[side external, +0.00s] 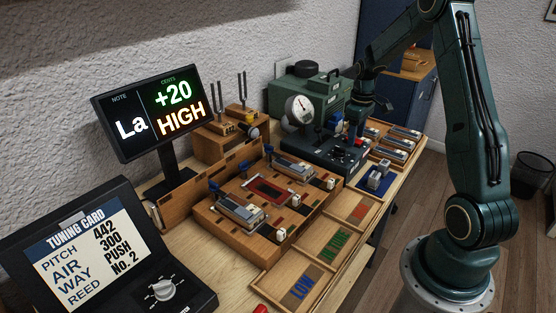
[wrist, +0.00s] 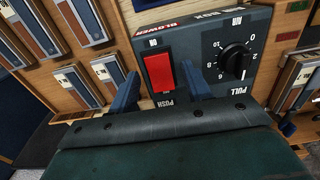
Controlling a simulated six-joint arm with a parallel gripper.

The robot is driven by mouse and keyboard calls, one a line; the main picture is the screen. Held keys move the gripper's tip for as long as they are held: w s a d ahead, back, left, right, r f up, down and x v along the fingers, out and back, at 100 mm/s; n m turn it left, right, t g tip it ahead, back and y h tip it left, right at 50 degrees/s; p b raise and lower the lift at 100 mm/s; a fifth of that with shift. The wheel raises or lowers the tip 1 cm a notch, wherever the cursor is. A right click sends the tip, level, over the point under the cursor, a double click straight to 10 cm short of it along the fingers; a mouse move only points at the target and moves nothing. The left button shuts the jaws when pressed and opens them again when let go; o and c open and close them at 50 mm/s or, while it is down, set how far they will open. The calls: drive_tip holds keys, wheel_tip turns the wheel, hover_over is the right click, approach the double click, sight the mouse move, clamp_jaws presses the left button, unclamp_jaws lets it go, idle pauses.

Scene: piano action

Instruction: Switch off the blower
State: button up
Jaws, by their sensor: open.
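The blower switch (wrist: 158,72) is a red rocker on the dark box (wrist: 195,40), beside a red BLOWER label (wrist: 153,29). It shows in the wrist view; which way it is tipped I cannot tell. My gripper (wrist: 162,92) is open and empty, its two blue fingers apart on either side of the switch's near end. In the side view my gripper (side external: 356,118) is over the dark box (side external: 320,152), and its fingertips are hard to make out. Whether they touch the box I cannot tell.
A black air knob (wrist: 235,60) sits right of the switch. Reed blocks (wrist: 75,85) lie in wooden slots to the left. In the side view, a gauge (side external: 299,109) stands on the box, a green machine (side external: 305,92) is behind it, and a display (side external: 150,112) reads +20 HIGH.

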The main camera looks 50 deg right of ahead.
drive_tip(key=shift+c, duration=0.2)
drive_tip(key=c, duration=1)
drive_tip(key=shift+o, duration=0.2)
drive_tip(key=shift+w, duration=0.1)
drive_tip(key=shift+w+g, duration=0.3)
drive_tip(key=shift+g, duration=1.1)
drive_tip(key=o, duration=1)
